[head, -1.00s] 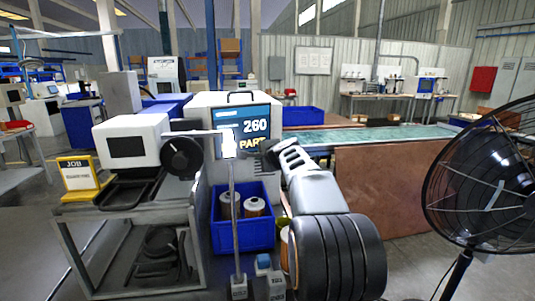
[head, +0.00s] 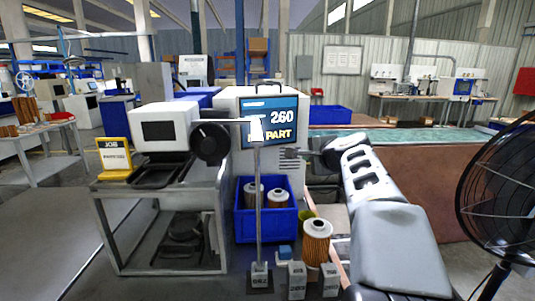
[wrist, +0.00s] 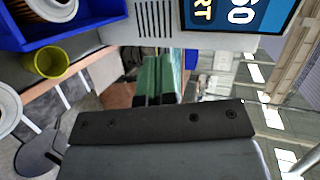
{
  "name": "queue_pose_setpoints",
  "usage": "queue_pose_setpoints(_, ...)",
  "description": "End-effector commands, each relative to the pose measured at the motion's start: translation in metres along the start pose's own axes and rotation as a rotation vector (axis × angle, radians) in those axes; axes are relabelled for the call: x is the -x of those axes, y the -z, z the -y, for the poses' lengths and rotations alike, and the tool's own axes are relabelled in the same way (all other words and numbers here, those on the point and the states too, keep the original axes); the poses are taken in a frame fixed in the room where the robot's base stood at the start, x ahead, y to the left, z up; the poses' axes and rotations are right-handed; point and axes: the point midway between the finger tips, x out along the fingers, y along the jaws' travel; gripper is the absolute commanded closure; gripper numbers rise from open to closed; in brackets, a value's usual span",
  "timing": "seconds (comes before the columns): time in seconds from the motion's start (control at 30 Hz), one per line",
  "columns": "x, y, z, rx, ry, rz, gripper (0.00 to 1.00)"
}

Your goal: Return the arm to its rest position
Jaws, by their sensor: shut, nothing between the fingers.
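My gripper (head: 309,153) is at the end of my arm in the head view, in front of the white machine with the screen. It is shut and empty, raised above the bench and apart from the cartridges. In the wrist view, a dark bar and grey housing fill the lower middle. Two filter cartridges stand in the blue bin (head: 266,226). Another filter cartridge (head: 317,243), with orange pleats and a white top, stands right of the bin. A yellow-green cup (wrist: 47,62) shows beside the bin in the wrist view.
The screen (head: 268,123) reads 260 and PART. A thin post (head: 259,210) stands before the bin. Small grey numbered blocks (head: 297,280) and a blue-topped block sit in front. A yellow JOB sign (head: 115,157) is at left. A black fan (head: 500,190) stands at right.

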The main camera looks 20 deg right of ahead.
Motion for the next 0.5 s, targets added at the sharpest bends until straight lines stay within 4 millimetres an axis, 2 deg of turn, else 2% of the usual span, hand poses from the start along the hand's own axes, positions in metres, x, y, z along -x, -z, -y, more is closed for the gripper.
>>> queue_pose_setpoints(0.17,0.002,-0.001,-0.001,0.011,-0.001,0.003,1.0)
queue_pose_setpoints(0.23,0.001,-0.002,-0.008,0.074,-0.031,0.01,1.0)
queue_pose_setpoints(0.27,0.0,-0.002,-0.018,0.108,-0.063,0.015,1.0)
queue_pose_setpoints(0.37,-0.002,-0.008,-0.065,0.245,-0.211,0.048,1.0)
queue_pose_setpoints(0.4,0.003,-0.019,-0.084,0.333,-0.29,0.085,1.0)
queue_pose_setpoints(0.47,0.015,-0.047,-0.109,0.495,-0.416,0.175,1.0)
queue_pose_setpoints(0.5,0.027,-0.067,-0.124,0.612,-0.495,0.246,1.0)
